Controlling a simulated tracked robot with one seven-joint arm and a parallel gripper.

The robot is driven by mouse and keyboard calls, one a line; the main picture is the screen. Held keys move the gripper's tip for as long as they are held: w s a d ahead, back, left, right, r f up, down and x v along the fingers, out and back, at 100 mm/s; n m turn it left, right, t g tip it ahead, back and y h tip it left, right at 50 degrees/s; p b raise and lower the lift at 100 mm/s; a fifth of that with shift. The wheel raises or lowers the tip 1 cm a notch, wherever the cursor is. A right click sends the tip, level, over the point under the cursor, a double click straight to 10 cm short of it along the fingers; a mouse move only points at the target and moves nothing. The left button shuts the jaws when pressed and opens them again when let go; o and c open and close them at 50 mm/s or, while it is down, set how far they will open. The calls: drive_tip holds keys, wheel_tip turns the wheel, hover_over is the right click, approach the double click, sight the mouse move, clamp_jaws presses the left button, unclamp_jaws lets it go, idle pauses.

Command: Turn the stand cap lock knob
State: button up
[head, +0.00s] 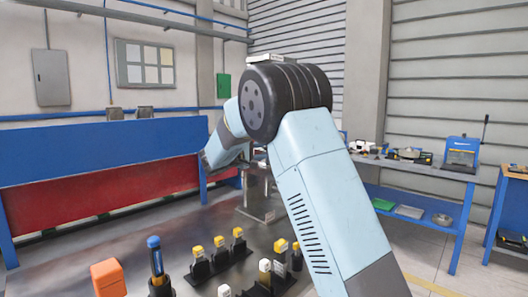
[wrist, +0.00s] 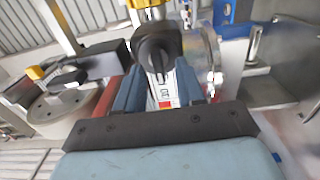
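A black round knob (wrist: 157,48) with a raised grip ridge shows at the upper middle of the wrist view, under a yellow part. It looks like the lock knob, though no label names it. My gripper (wrist: 158,75) has its two blue-grey fingers apart, and the knob lies just beyond and between their tips. I cannot tell whether they touch it. A strip with white, red and yellow marks (wrist: 164,95) shows between the fingers. In the head view my arm hides the fingers and knob; a grey metal stand (head: 259,205) shows below my wrist.
In the wrist view, a black part with a yellow cap (wrist: 35,72) stands left, and a shiny metal cylinder (wrist: 203,55) is close on the right. In the head view, several yellow-topped black holders (head: 220,255), an orange block (head: 108,278) and a blue-capped tool (head: 156,258) stand in front.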

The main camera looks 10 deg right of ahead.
drive_tip(key=shift+x, duration=1.05)
drive_tip(key=shift+c, duration=0.3)
clamp_jaws()
drive_tip(key=shift+f+n, duration=0.1)
drive_tip(key=shift+n, duration=8.9)
drive_tip(key=shift+r, duration=0.25)
